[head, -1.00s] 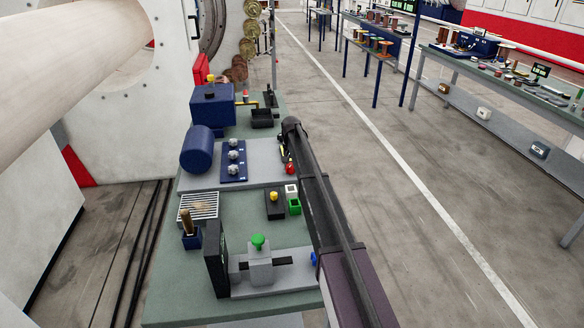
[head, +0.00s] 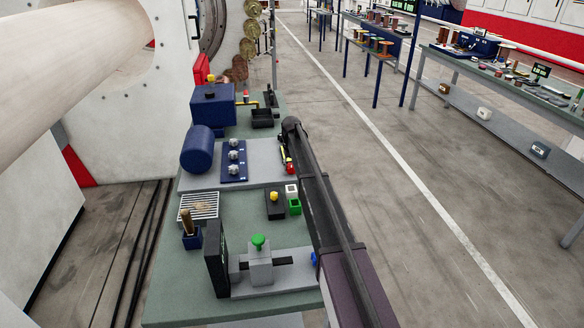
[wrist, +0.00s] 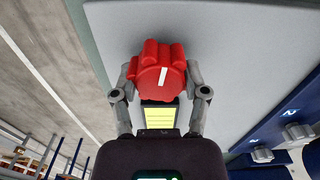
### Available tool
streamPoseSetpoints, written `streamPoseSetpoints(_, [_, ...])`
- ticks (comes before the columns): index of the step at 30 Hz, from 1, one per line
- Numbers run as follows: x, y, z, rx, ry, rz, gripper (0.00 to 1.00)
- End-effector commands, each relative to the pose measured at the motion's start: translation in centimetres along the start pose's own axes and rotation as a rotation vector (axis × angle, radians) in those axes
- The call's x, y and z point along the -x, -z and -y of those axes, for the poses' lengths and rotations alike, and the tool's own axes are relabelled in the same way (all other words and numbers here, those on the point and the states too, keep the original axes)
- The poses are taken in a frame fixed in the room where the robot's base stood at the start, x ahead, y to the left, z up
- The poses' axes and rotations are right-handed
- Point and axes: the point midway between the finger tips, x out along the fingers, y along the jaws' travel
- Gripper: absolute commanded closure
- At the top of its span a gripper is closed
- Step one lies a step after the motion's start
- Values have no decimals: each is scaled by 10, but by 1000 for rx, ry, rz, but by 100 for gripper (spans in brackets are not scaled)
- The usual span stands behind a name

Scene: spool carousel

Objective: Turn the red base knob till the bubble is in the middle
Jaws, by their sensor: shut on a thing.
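The red base knob (wrist: 160,82) is a lobed knob with a white pointer line that leans slightly right of upright in the wrist view. My gripper (wrist: 161,74) is shut on it, with one grey finger on each side. Below the knob is a yellow-green vial (wrist: 159,116) with dark lines across it. Its lower end runs behind my gripper body, and I cannot make out the bubble. In the head view the knob (head: 289,167) shows as a small red patch beside my arm, which hides the fingers.
The knob sits on a light grey plate (head: 210,178) on a green bench. A blue block with several grey knobs (head: 233,160) and a blue cylinder (head: 197,149) stand to its left. A green-knobbed fixture (head: 258,242) is nearer. Open floor lies to the right.

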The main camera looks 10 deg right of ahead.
Motion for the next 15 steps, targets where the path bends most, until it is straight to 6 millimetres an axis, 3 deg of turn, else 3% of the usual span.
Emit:
streamPoseSetpoints(2, [0, -2, 0, -1, 0, 4, 89])
streamPoseSetpoints(3, [0, -2, 0, -1, 0, 4, 33])
streamPoseSetpoints(6, [0, -2, 0, -1, 0, 3, 7])
streamPoseSetpoints(15, [0, -1, 0, -2, 0, 1, 7])
